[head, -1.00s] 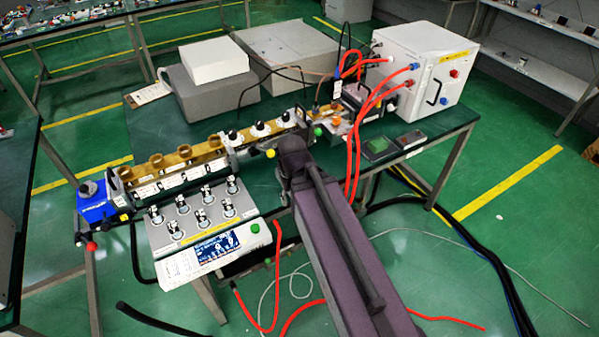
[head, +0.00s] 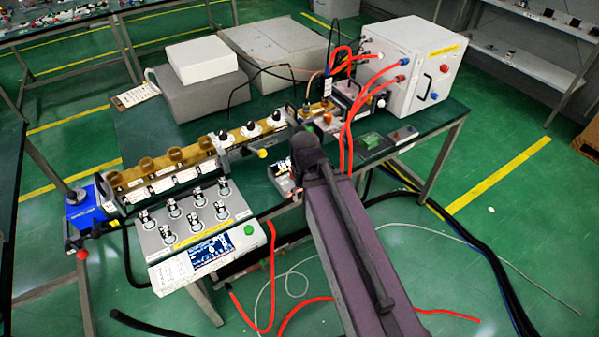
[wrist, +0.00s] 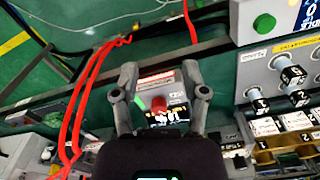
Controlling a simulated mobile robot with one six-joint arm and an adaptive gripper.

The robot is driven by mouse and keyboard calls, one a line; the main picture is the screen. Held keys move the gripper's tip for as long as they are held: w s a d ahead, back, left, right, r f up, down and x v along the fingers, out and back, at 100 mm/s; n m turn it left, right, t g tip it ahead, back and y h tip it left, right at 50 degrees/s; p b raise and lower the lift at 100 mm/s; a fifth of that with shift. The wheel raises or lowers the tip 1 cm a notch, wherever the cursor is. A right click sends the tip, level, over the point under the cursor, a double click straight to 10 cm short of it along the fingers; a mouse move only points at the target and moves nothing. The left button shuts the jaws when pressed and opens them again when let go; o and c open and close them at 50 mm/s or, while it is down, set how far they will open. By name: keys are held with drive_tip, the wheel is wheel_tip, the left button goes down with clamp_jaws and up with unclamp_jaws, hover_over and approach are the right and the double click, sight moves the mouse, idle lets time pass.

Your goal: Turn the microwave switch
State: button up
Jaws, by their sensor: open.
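In the wrist view my gripper (wrist: 160,68) is open, with one finger on each side of a small unit. The unit carries a red knob (wrist: 158,103) and a lit display (wrist: 168,115). The knob lies between the fingers in the picture; no contact shows, and the depth gap cannot be told. In the head view a small unit (head: 281,182) shows at the table's front edge, partly hidden by my arm. My gripper is hidden behind my arm there. Which control is the microwave switch is not clearly marked.
A control box (head: 190,225) with several black knobs and a green button (wrist: 264,23) stands to the left. A brass waveguide (head: 165,165) runs behind it. Red hoses (head: 348,150) hang beside my arm from a white cabinet (head: 410,65). The floor in front has loose cables.

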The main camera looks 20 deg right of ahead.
drive_tip(key=shift+d, duration=0.4)
drive_tip(key=o, duration=0.3)
drive_tip(key=shift+d, duration=0.1)
drive_tip(key=shift+o, duration=0.2)
drive_tip(key=w+r+m+p, duration=0.2)
drive_tip(key=w+m, duration=0.4)
drive_tip(key=w, duration=0.2)
drive_tip(key=w+r+m+p, duration=0.3)
drive_tip(key=w+m, duration=0.2)
drive_tip(key=w, duration=0.3)
drive_tip(key=shift+r+m+p, duration=0.3)
drive_tip(key=shift+m+p, duration=0.05)
drive_tip(key=shift+m, duration=0.05)
drive_tip(key=shift+w+d+f, duration=0.1)
drive_tip(key=shift+f, duration=0.05)
wheel_tip(320, 180, down, 14)
drive_tip(key=b, duration=1.3)
drive_tip(key=shift+r+b, duration=0.25)
drive_tip(key=shift+b, duration=0.15)
